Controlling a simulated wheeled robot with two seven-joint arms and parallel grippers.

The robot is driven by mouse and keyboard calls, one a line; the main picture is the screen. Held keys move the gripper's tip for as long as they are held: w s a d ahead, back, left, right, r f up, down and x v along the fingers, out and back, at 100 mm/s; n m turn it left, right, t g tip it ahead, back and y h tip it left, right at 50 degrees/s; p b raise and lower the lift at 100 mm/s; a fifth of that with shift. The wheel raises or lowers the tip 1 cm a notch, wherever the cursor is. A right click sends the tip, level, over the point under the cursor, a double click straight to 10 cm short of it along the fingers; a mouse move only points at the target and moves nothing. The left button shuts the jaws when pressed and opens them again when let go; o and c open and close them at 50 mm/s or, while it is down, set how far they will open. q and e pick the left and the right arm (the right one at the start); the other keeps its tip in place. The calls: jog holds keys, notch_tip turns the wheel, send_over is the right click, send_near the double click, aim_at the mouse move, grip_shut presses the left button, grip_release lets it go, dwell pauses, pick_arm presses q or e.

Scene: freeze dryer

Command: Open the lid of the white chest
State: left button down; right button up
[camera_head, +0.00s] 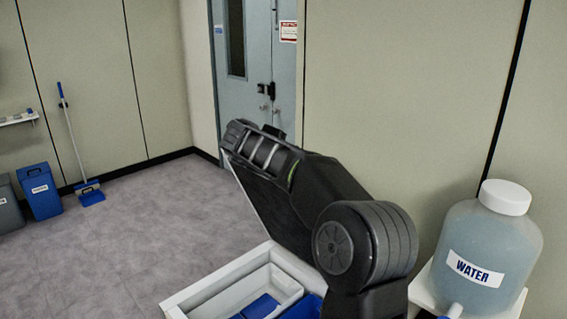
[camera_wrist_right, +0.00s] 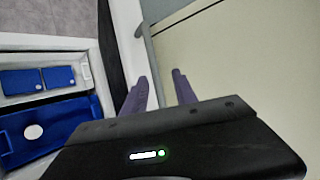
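The white chest (camera_head: 215,283) stands at the bottom of the head view. Its inside is exposed, with blue packs (camera_head: 262,305) in it. A dark panel with a thin pale edge, apparently the raised lid (camera_head: 262,203), slants up behind my right arm, which hides much of it. In the right wrist view the chest's blue contents (camera_wrist_right: 45,125) lie to the left. My right gripper (camera_wrist_right: 160,75) has its two fingers apart, with nothing clearly held between them, beside a white strip that may be the lid's edge. My left gripper is out of view.
A large water jug (camera_head: 488,250) stands on a white surface at the right, near the wall. A grey-blue door (camera_head: 255,70) is behind. The floor between is clear.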

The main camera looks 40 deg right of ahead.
jog(key=v, duration=0.3)
dwell(0.5)
